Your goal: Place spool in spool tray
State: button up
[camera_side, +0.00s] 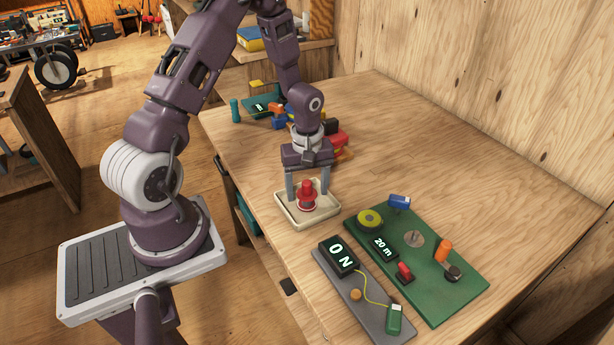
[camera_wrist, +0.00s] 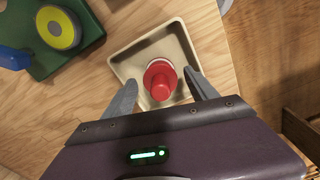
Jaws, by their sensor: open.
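A red spool (camera_side: 307,196) with a knob on top stands upright inside the cream spool tray (camera_side: 291,220). In the wrist view the red spool (camera_wrist: 161,80) is near the middle of the tray (camera_wrist: 127,62), with a pale band at its edge. My gripper (camera_side: 308,192) is above the tray and pointing down. In the wrist view my gripper (camera_wrist: 160,88) has its grey fingers apart, one on each side of the spool. A gap shows between the spool and the left finger; the right finger is close to it, and contact cannot be told.
A green board (camera_side: 438,284) at the right carries a yellow-green reel (camera_side: 369,219), a "20 m" display, an orange peg and a red piece. A grey board (camera_side: 372,308) with an "ON" display is in front. Coloured clutter (camera_side: 335,142) lies behind my gripper. The table's right side is clear.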

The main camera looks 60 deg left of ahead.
notch_tip(320, 180, up, 11)
jog(key=shift+f, duration=0.1)
jog(key=s+d+r+m+t+y, duration=0.1)
jog(key=d+r+m, duration=0.15)
jog(key=r, duration=0.25)
jog(key=s+d+r+m+t, duration=0.1)
jog(key=s+d+r+m, duration=0.15)
jog(key=r, duration=0.25)
jog(key=s+d+r+m+t, duration=0.1)
jog(key=s+d+r+m, duration=0.3)
jog(key=s+m, duration=0.1)
jog(key=s+d+r+m+t+h, duration=0.1)
jog(key=s+d+r+m, duration=0.3)
jog(key=s, duration=0.4)
jog(key=shift+s+d+r+m+t, duration=0.2)
jog(key=shift+d+m+t, duration=0.35)
jog(key=shift+t, duration=0.25)
